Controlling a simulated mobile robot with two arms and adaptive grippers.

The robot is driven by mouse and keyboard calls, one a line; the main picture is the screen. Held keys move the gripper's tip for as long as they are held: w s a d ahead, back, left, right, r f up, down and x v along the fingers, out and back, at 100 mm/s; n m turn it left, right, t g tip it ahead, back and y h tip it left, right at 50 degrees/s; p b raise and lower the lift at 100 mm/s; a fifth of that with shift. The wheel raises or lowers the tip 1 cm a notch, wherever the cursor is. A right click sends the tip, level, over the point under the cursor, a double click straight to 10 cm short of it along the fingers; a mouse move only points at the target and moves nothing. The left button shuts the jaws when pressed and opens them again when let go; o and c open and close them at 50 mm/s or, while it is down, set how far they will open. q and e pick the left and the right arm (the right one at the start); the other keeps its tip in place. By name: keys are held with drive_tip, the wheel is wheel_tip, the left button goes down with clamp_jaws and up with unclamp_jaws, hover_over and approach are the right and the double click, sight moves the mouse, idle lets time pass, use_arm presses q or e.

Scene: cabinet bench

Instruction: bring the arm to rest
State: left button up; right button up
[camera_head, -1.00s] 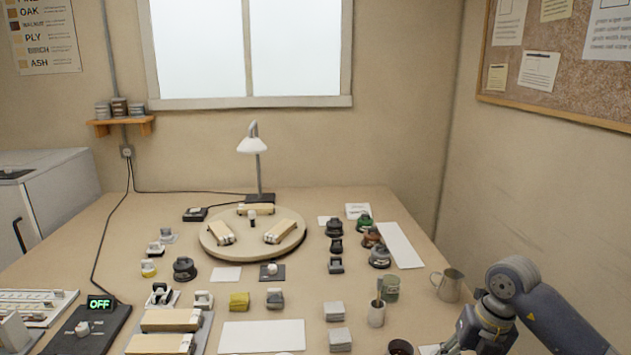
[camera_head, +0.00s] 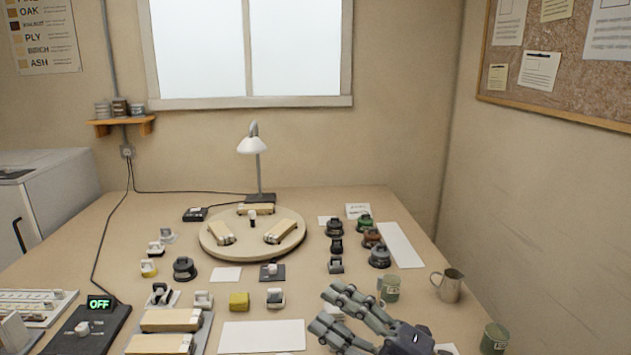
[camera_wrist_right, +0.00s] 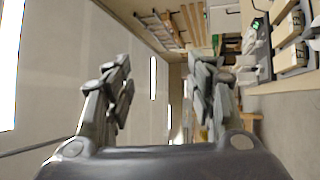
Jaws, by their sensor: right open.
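My right gripper (camera_head: 345,315) shows at the lower right of the head view, above the front part of the bench. Its two fingers point to the left and stand apart, with nothing seen between them. The right wrist view also shows both fingers (camera_wrist_right: 160,100) spread and empty, with wall, floor and shelving beyond. The gripper hides part of the bench, including most of the grey block stacks and the cup that stood there. My left gripper is in neither view.
A metal jug (camera_head: 448,286) and a green tin (camera_head: 494,338) stand right of my gripper. A green-grey can (camera_head: 390,288) is just behind it. A round turntable (camera_head: 285,248) with wooden blocks and a lamp (camera_head: 256,165) stand farther back. A blank white sheet (camera_head: 262,336) lies left of the gripper.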

drive_tip(key=w+d+f+m+t+h, duration=0.2)
drive_tip(key=w+d+m+t+h, duration=0.1)
drive_tip(key=d+m+t+h, duration=1.05)
drive_tip(key=s+d+f+m+g+h, duration=0.3)
drive_tip(key=f+m+g, duration=0.2)
drive_tip(key=f, duration=0.2)
drive_tip(key=s+d+f+m+g+h, duration=0.2)
drive_tip(key=d+f+m+g+h, duration=0.1)
drive_tip(key=f+m+g, duration=0.3)
drive_tip(key=s+a+f+m+g+y, duration=0.1)
drive_tip(key=s+f+g, duration=0.4)
drive_tip(key=s+f, duration=0.5)
drive_tip(key=s+a+f+m+g+y, duration=0.1)
drive_tip(key=s+f+g, duration=0.45)
drive_tip(key=s, duration=0.85)
wheel_tip(320, 180, down, 25)
drive_tip(key=p, duration=0.1)
drive_tip(key=s+d+f+g+p, duration=0.1)
drive_tip(key=s+d+f+g, duration=0.1)
drive_tip(key=s+f, duration=1.4)
drive_tip(key=shift+s+d+h, duration=0.35)
drive_tip(key=shift+s+d, duration=0.05)
drive_tip(key=shift+s, duration=0.45)
